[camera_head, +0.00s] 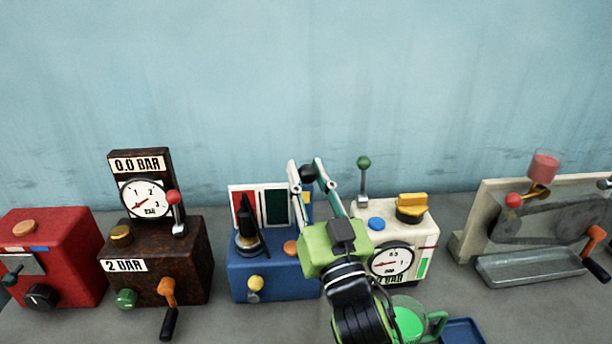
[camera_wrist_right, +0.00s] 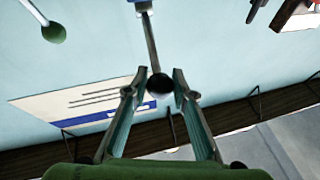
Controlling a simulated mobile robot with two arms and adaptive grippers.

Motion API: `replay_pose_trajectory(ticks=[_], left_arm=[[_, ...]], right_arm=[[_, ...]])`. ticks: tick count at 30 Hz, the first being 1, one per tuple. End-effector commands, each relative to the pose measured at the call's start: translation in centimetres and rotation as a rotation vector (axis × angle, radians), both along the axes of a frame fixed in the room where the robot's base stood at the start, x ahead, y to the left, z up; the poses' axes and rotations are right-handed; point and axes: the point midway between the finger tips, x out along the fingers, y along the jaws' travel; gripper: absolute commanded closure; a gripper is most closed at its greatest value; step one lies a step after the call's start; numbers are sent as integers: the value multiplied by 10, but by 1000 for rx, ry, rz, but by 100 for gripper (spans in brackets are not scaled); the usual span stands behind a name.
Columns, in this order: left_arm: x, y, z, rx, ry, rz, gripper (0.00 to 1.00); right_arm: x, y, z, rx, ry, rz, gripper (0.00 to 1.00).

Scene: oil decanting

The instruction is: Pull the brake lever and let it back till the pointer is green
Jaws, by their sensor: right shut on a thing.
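The blue brake box (camera_head: 275,275) stands in the middle of the bench. Its upright panel (camera_head: 275,207) has red, green and yellow fields on white, partly hidden by my right gripper. A dark, upright pointer-like part (camera_head: 246,218) stands before the red field. A lever with a black ball knob (camera_head: 308,172) rises by the panel's right side; its lower part is hidden. My right gripper (camera_head: 306,168) is shut on the knob, with one finger on each side. The wrist view shows the knob (camera_wrist_right: 160,85) on its rod between the fingertips. My left gripper is not in view.
A cream box (camera_head: 420,225) with a dial and green-knobbed lever (camera_head: 363,165) stands close right of my gripper. A brown gauge box (camera_head: 185,255) and red box (camera_head: 75,250) stand left. A metal tray (camera_head: 530,267) is at right. The wall behind is bare.

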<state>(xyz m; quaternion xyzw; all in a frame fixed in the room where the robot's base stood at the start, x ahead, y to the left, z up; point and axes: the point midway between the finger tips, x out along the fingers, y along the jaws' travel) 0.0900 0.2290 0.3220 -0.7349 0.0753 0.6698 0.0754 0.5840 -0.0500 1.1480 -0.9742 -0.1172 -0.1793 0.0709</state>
Motion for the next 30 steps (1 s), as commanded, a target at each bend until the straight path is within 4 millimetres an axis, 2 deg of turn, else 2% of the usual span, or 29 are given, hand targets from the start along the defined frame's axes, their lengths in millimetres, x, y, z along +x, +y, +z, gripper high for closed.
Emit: replay_pose_trajectory(ticks=[1, 9, 25, 26, 27, 28, 30], left_arm=[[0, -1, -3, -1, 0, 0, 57], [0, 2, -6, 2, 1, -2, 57], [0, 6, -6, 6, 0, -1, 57], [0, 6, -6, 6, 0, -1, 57], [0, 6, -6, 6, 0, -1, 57], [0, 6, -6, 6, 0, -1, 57], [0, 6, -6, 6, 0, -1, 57]], right_arm=[[-1, 1, -10, 0, 14, 1, 100], [-5, 1, -19, -1, 16, 1, 100], [-6, 1, -22, -3, 19, 0, 100], [-5, 1, -22, -3, 19, 0, 74], [-5, 1, -22, -3, 19, 0, 64], [-5, 1, -22, -3, 18, 0, 59], [-6, 1, -20, -2, 15, 0, 59]])
